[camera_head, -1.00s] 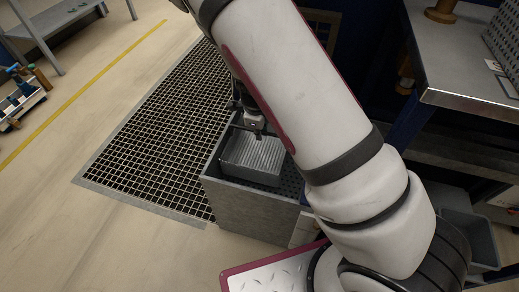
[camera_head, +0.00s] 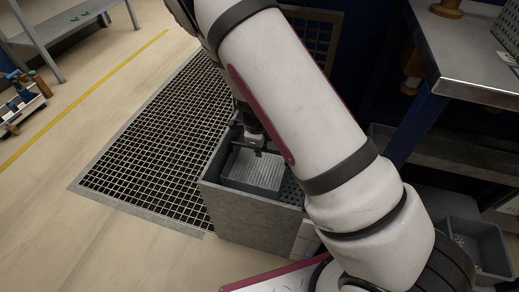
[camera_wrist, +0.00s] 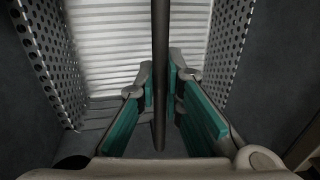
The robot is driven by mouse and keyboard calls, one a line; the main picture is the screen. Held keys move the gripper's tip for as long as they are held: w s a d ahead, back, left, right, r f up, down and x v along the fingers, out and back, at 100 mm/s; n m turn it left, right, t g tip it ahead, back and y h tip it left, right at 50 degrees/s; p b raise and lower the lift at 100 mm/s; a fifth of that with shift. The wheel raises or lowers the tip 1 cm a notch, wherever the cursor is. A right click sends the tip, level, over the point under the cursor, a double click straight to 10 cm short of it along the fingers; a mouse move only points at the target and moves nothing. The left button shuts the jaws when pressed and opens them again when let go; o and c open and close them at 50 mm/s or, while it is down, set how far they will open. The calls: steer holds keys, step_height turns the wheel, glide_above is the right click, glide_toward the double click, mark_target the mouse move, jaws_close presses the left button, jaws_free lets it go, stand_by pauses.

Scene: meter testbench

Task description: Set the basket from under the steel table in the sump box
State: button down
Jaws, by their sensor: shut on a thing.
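The grey metal basket (camera_head: 252,170) is inside the sump box (camera_head: 245,212), the grey open-topped box beside the floor grating. In the wrist view its ribbed panel (camera_wrist: 110,50) lies between perforated side walls (camera_wrist: 228,45). My gripper (camera_head: 257,150) is over the box. In the wrist view its teal-padded fingers (camera_wrist: 162,95) are shut on a dark upright bar (camera_wrist: 160,60), which looks like the basket's handle. Whether the basket rests on the box floor is hidden. The steel table (camera_head: 478,58) stands at the right.
A black floor grating (camera_head: 150,140) lies left of the box. A grey bin (camera_head: 476,245) with small contents sits low under the table. A tool tray (camera_head: 20,105) is at far left. My arm crosses the view above the box's right side.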

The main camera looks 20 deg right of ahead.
steer(key=c, duration=1.7)
jaws_free()
step_height(320, 180, up, 12)
steer(key=s+a+p, duration=0.1)
steer(key=s+p, duration=0.1)
steer(key=p, duration=0.5)
steer(key=shift+a, duration=0.15)
